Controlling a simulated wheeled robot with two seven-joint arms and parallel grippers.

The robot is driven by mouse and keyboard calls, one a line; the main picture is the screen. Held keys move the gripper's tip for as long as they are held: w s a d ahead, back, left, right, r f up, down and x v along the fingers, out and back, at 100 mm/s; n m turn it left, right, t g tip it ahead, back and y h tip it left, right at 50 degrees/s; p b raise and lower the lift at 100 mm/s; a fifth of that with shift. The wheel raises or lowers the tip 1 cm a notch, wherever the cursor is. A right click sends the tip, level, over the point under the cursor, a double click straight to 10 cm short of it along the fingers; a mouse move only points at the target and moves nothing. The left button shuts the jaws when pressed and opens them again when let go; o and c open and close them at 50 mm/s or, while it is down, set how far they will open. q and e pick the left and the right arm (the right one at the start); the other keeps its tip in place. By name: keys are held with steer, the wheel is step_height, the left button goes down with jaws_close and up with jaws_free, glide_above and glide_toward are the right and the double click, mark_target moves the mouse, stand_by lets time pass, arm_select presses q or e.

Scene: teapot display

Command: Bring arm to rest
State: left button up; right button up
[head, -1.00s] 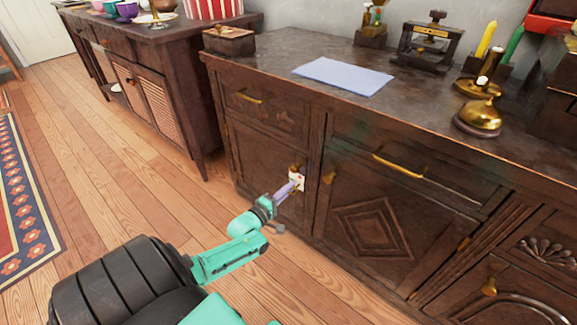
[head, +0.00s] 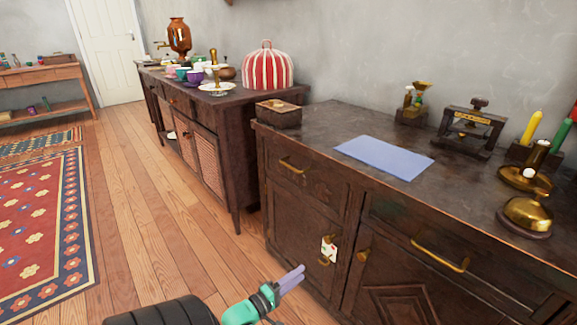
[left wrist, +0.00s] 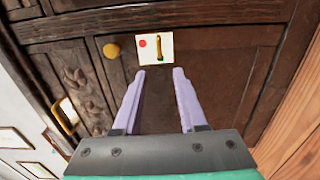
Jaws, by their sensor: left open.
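My left gripper (head: 291,281) shows at the bottom of the head view, its lilac fingers in front of the dark wooden cabinet (head: 300,219). In the left wrist view its two fingers (left wrist: 158,72) stand apart with nothing between them. Beyond the fingertips is a cabinet door with a white card (left wrist: 155,48) bearing a red dot and a picture of a brass handle. The card (head: 329,250) also shows on the door in the head view, apart from the gripper. My right gripper is not in view.
A blue sheet (head: 383,157), a small wooden box (head: 278,114) and a brass bell (head: 528,215) are on the cabinet top. A sideboard with cups and a red-striped cosy (head: 267,68) stands farther left. The wood floor (head: 175,220) and patterned rug (head: 45,225) are clear.

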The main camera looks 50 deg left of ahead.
arm_select(q)
steer(key=s, duration=0.4)
steer(key=shift+d, duration=0.15)
